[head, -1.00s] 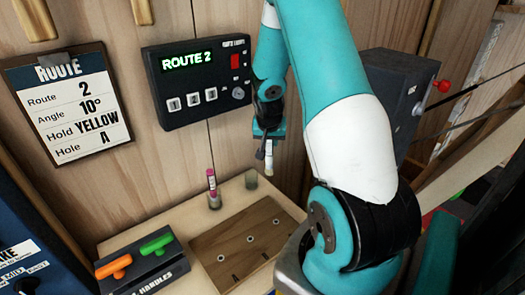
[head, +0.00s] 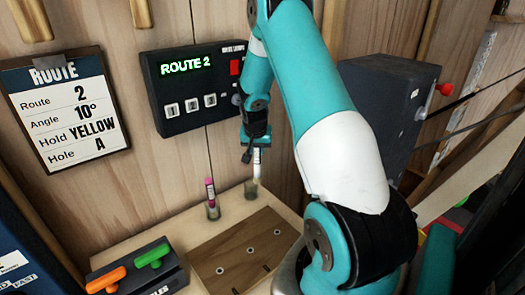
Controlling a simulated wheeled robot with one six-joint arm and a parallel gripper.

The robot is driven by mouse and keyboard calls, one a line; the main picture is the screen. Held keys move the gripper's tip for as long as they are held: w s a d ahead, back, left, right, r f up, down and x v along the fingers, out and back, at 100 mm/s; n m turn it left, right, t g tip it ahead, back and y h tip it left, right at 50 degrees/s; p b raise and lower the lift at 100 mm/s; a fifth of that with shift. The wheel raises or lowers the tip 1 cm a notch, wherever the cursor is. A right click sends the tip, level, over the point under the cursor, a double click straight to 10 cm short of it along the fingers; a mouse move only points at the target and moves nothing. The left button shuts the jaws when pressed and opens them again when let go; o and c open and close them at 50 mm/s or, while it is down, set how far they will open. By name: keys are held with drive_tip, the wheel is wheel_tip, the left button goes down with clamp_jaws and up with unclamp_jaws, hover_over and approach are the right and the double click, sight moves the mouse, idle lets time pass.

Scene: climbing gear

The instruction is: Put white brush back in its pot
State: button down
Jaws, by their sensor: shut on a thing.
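The white brush (head: 257,164) hangs upright below my gripper (head: 254,148), which is shut on its upper end. Its lower end is at the mouth of a small grey-green pot (head: 251,189) at the back of the wooden shelf. I cannot tell how deep the brush sits in the pot or whether it touches the rim. A second pot (head: 213,210) to the left holds a pink brush (head: 210,189) standing up.
A wooden board (head: 225,262) with several holes lies in front of the pots. A dark box (head: 160,278) with orange and green handles is at left. A ROUTE 2 control panel (head: 193,85) is on the wall behind, near my arm.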

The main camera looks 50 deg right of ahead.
drive_tip(key=w+d+f+b, duration=0.1)
drive_tip(key=w+f+b, duration=0.3)
drive_tip(key=f, duration=0.5)
drive_tip(key=shift+f+b, duration=0.35)
drive_tip(key=shift+b, duration=0.45)
drive_tip(key=c, duration=0.8)
unclamp_jaws()
drive_tip(key=shift+r, duration=0.1)
drive_tip(key=b+v, duration=0.4)
drive_tip(key=v, duration=1.3)
drive_tip(key=shift+w+a+r, duration=0.1)
drive_tip(key=shift+r, duration=0.05)
